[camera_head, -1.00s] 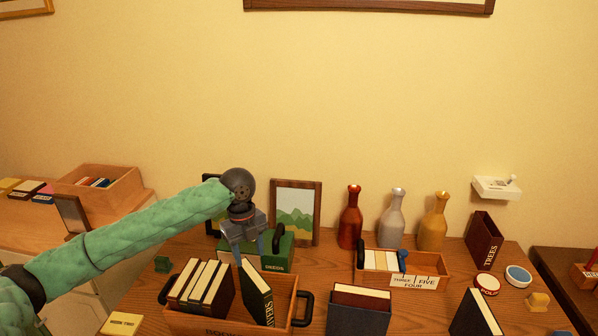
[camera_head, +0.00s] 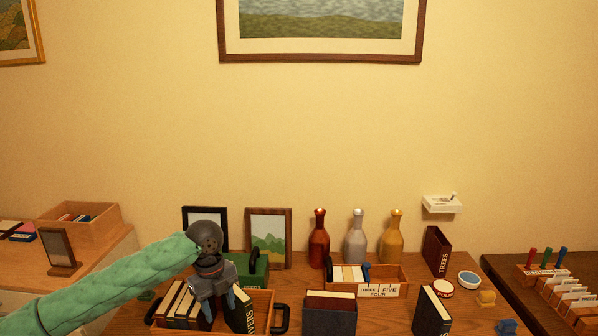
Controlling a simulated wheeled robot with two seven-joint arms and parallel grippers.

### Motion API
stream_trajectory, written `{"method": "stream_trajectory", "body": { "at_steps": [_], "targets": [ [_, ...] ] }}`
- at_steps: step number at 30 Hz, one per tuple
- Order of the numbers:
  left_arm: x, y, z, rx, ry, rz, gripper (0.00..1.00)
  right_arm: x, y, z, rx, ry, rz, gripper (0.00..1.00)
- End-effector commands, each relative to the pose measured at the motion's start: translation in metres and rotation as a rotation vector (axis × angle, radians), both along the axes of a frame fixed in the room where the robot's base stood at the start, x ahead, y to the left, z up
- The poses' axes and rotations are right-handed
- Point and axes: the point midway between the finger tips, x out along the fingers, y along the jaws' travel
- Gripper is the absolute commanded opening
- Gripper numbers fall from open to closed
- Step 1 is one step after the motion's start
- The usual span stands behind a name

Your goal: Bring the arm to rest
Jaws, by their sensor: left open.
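My left arm, in a green sleeve, comes in from the left in the head view. Its dark gripper (camera_head: 209,306) is open and points down over the wooden book crate (camera_head: 270,298). It covers part of the crate between the upright books (camera_head: 176,303) at the left and a leaning dark green book (camera_head: 242,312) at the right. No object shows held in it. Whether the fingers touch a book cannot be told. My right gripper is not in view.
Behind the gripper are a green box (camera_head: 256,276) and two picture frames (camera_head: 268,238). Several bottles (camera_head: 319,240), a card tray (camera_head: 398,277), a dark blue book box (camera_head: 331,318) and a standing black book (camera_head: 431,312) are to the right. The air above the desk is clear.

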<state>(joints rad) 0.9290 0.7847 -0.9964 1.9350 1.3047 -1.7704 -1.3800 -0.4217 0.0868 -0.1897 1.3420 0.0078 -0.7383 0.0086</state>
Motion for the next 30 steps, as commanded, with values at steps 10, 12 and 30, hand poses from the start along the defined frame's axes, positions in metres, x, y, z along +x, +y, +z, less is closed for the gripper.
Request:
{"method": "stream_trajectory", "body": {
  "at_steps": [10,12,30],
  "targets": [
    [-0.014,-0.024,-0.024,-0.022,-0.016,0.059,0.49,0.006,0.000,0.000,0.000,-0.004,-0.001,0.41],
    [-0.019,-0.030,-0.031,-0.030,-0.021,0.076,0.49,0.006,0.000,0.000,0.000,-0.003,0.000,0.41],
    [-0.091,-0.105,-0.106,-0.182,-0.061,0.452,0.49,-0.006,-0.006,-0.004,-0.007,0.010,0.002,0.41]
  ]
}}
